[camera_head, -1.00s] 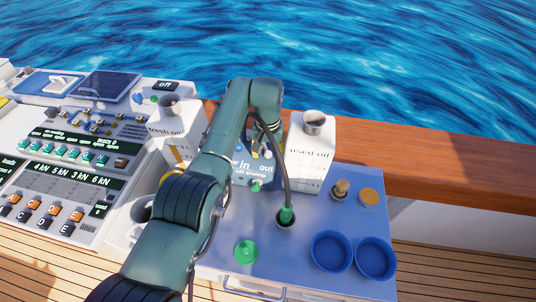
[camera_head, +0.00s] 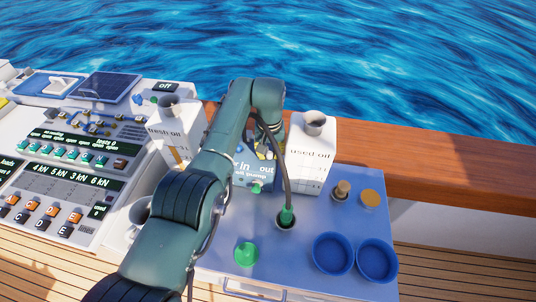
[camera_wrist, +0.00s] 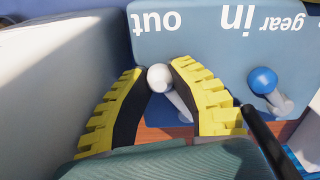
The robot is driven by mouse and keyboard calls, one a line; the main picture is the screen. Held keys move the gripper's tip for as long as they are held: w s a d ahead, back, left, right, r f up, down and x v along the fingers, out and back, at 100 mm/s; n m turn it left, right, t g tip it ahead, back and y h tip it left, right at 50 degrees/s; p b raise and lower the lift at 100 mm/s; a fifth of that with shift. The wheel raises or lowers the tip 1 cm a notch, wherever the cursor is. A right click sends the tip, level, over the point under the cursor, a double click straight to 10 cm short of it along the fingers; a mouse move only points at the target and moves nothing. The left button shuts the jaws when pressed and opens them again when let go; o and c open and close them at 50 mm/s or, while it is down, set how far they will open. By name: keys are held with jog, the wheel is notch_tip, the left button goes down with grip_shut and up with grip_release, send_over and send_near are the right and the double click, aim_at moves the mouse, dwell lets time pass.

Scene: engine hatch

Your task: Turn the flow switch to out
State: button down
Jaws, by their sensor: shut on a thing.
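The flow switch is a white-knobbed lever (camera_wrist: 179,98) on the blue-grey oil pump box (camera_head: 241,178). In the wrist view its knob is by the "out" label, which appears upside down, and its stem slants down to the right. My gripper (camera_wrist: 159,74) has its yellow-padded fingers on both sides of the knob and is shut on it. In the head view my gripper (camera_head: 266,149) is over the top of the box, where my arm and a hose hide most of the switch.
A blue-knobbed lever (camera_wrist: 263,81) stands close by, under the "gear" label. The used oil container (camera_head: 311,160) is right of the pump box, the fresh oil container (camera_head: 173,135) left. A dark hose (camera_head: 286,185) ends in a green fitting. Two blue cups (camera_head: 333,253) sit in front.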

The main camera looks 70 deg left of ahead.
jog(key=c, duration=0.9)
grip_release()
jog(key=shift+w, duration=0.1)
jog(key=shift+o, duration=0.3)
